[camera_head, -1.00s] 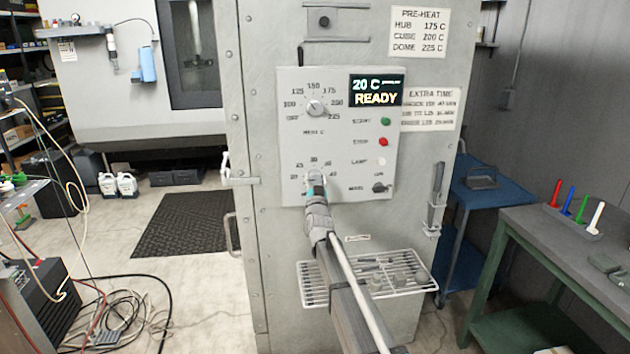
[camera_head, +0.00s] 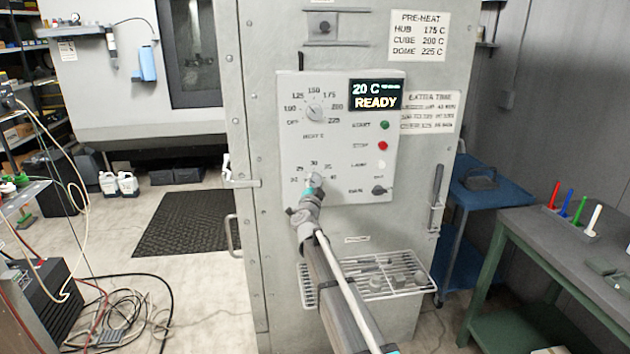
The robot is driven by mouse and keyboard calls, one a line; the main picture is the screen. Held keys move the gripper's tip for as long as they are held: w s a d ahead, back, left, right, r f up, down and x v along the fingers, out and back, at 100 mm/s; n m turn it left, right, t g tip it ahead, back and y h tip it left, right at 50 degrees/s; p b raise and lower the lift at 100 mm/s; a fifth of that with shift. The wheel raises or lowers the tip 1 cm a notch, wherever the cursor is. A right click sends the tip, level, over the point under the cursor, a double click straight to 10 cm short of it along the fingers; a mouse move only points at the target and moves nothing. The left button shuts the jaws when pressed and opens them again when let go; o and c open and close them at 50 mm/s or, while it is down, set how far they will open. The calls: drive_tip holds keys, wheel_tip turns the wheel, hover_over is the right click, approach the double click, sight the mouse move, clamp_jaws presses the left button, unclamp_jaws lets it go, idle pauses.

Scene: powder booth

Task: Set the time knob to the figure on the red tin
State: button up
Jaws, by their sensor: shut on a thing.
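The time knob (camera_head: 316,180) is the lower dial on the grey control panel (camera_head: 345,165), with figures from 20 to 40 around it. My gripper (camera_head: 313,188) is shut on the knob, reaching up from below. The gripper hides the knob's lower part, and I cannot tell where its pointer stands. I cannot pick out a red tin in this view.
The upper heat dial (camera_head: 315,112) and the display (camera_head: 376,94) reading 20 C READY are just above. Green (camera_head: 384,125) and red (camera_head: 382,146) buttons sit to the right. A wire rack (camera_head: 397,289) juts out below, beside my arm.

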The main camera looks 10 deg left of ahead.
drive_tip(key=m+p, duration=0.1)
drive_tip(key=m, duration=0.1)
drive_tip(key=m+g+h+p, duration=0.1)
drive_tip(key=m, duration=0.1)
drive_tip(key=m+g+p, duration=0.1)
drive_tip(key=m, duration=0.2)
drive_tip(key=shift+r+h+p, duration=0.25)
drive_tip(key=shift+h+p, duration=0.05)
drive_tip(key=shift+p, duration=0.05)
drive_tip(key=shift+f+m+g+p, duration=0.15)
drive_tip(key=shift+m+g+p, duration=0.9)
drive_tip(key=shift+m, duration=0.75)
drive_tip(key=o, duration=1.1)
drive_tip(key=shift+f, duration=0.1)
drive_tip(key=shift+o, duration=0.2)
drive_tip(key=shift+f+t+b, duration=0.1)
drive_tip(key=shift+t+b, duration=0.15)
drive_tip(key=shift+b, duration=0.1)
